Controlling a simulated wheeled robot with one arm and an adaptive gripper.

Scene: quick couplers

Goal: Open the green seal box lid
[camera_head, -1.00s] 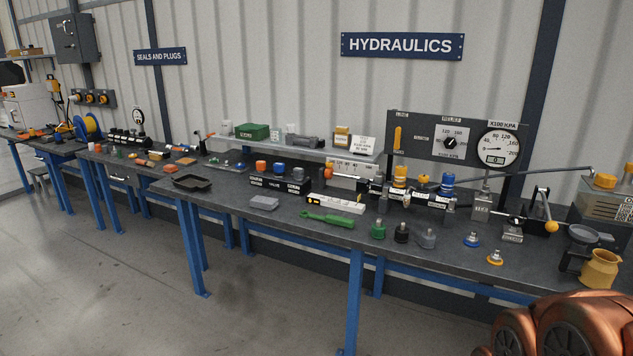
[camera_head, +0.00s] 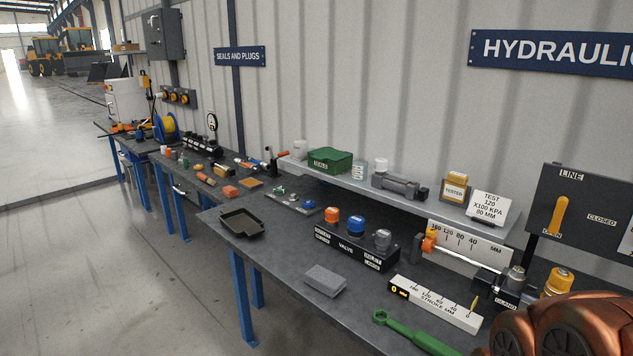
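The green seal box (camera_head: 330,160) sits on the raised grey shelf at the back of the workbench, under the wall. It has a white label on its front, and its lid looks shut. My arm shows as copper-coloured rounded links in the lower right corner, far from the box. My gripper is not in view.
The shelf (camera_head: 450,207) also holds a grey cylinder unit (camera_head: 398,186) and a tester (camera_head: 455,188). On the bench in front are a valve block (camera_head: 350,246), a dark tray (camera_head: 241,223), a grey block (camera_head: 325,280) and a green wrench (camera_head: 415,335). Open floor lies left.

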